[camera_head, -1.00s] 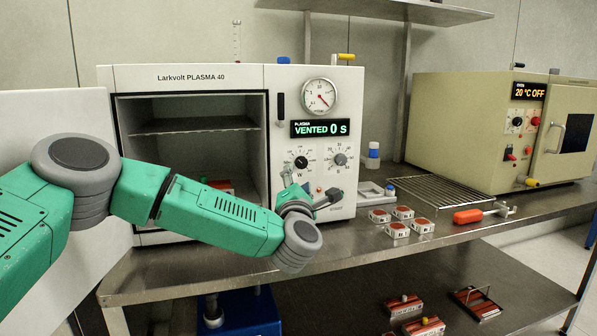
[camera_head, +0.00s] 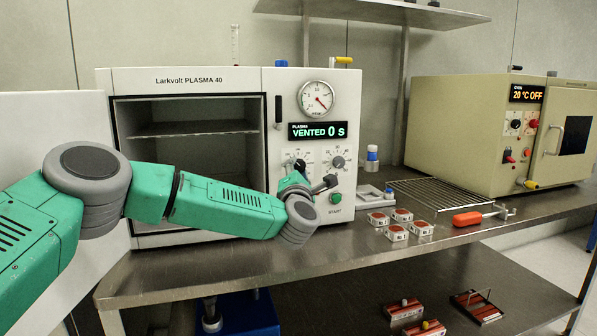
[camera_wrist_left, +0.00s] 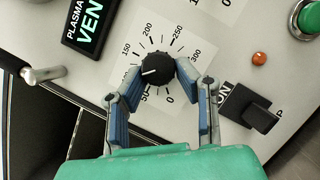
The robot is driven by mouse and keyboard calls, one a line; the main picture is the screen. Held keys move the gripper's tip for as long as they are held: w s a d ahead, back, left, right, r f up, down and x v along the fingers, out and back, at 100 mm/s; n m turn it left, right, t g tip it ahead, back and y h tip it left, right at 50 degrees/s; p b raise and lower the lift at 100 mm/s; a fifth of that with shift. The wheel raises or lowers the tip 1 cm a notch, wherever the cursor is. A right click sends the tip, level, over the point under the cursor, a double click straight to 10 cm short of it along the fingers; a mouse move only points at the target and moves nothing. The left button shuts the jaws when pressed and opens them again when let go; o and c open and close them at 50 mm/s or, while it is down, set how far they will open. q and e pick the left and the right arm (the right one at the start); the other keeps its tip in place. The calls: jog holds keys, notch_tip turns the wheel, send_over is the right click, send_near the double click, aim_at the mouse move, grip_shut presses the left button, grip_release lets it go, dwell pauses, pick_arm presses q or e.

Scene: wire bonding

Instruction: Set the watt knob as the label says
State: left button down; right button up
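The watt knob is a round black dial (camera_wrist_left: 156,70) with a white pointer line. In the wrist view its printed scale runs from 0 to 300, and the pointer faces left, roughly towards the 100 side. In the head view the knob (camera_head: 299,163) is partly hidden by my left gripper (camera_head: 298,180). The fingers of my left gripper (camera_wrist_left: 158,70) stand apart on either side of the knob, tips close to its edges; firm contact does not show. I cannot make out a label giving a setting. My right gripper is not in view.
The knob is on the front of the Larkvolt PLASMA 40 (camera_head: 190,79), its display (camera_head: 318,131) reading VENTED 0 s. A second knob (camera_head: 338,161), green START button (camera_head: 335,198) and black lever switch (camera_wrist_left: 246,105) are close by. Several small red-topped pieces (camera_head: 396,233) lie on the bench.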

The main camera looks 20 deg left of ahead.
pick_arm(q)
jog(key=shift+d+r, duration=0.1)
jog(key=shift+d, duration=0.15)
